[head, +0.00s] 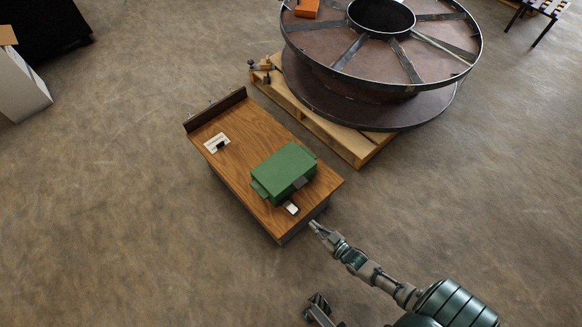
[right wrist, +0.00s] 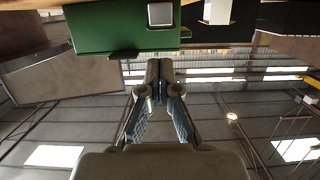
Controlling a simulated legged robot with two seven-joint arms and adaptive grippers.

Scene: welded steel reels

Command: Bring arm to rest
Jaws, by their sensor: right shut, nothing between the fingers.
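My right arm comes in from the lower right in the head view. Its gripper (head: 316,228) is beside the near right corner of the wood-topped bench, apart from the green box (head: 284,172) on it. In the right wrist view the fingers of the right gripper (right wrist: 159,70) are together with nothing between them. The green box (right wrist: 122,30) appears beyond them at the top of that upside-down view.
The wood-topped bench (head: 243,150) also carries a white plate (head: 217,142) with a dark part and a small white item (head: 291,208). A large steel reel (head: 345,70) rests on a wooden pallet (head: 362,150) behind it.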

